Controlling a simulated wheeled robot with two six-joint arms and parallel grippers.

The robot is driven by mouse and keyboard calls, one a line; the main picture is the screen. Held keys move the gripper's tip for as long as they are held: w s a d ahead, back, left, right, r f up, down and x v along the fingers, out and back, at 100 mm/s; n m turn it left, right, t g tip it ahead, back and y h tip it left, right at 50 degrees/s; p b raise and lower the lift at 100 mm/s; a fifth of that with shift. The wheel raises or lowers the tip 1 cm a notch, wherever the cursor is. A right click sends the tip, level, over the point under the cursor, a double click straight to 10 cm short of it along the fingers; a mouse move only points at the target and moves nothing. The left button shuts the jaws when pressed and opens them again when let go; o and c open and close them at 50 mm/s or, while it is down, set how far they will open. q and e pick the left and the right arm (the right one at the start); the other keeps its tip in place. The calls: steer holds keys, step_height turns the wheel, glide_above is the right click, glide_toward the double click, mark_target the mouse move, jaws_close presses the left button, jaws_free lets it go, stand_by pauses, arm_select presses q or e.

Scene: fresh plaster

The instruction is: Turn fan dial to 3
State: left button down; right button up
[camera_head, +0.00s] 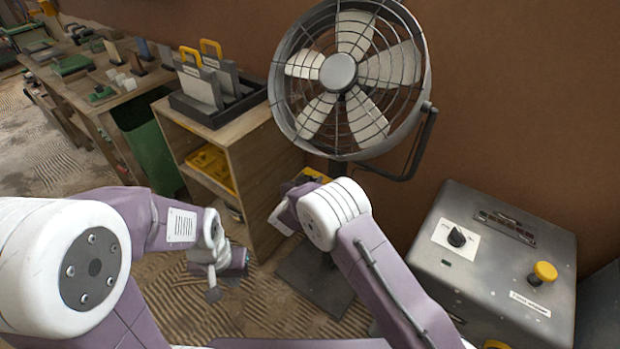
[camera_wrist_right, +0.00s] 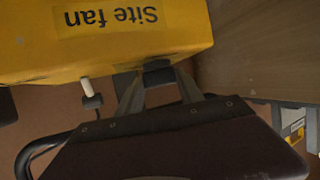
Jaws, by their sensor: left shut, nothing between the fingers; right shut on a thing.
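The large round fan (camera_head: 338,72) stands against the brown wall in the head view. In the right wrist view, a yellow box (camera_wrist_right: 60,55) labelled "Site fan" appears upside down. A dark dial (camera_wrist_right: 157,74) sticks out from its edge. My right gripper (camera_wrist_right: 156,88) is shut on this dial, with a finger on each side. The dial's numbers and pointer setting cannot be read. In the head view my right arm hides most of the box (camera_head: 316,174) and the gripper. My left gripper (camera_head: 213,292) hangs low at the left, shut and empty.
A grey metal cabinet (camera_head: 490,265) with a black knob (camera_head: 457,238) and a yellow button (camera_head: 544,272) stands at the right. A wooden shelf unit (camera_head: 265,175) with a dark tray (camera_head: 215,118) on top stands left of the fan. A small white peg (camera_wrist_right: 86,85) sits beside the dial.

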steer(key=shift+r, duration=0.1)
steer(key=o, duration=1.1)
steer(key=shift+s+r, duration=0.15)
steer(key=shift+s, duration=0.05)
steer(key=b+v, duration=0.4)
steer(key=v, duration=0.4)
steer(key=shift+s, duration=0.25)
steer(key=shift+a, duration=0.1)
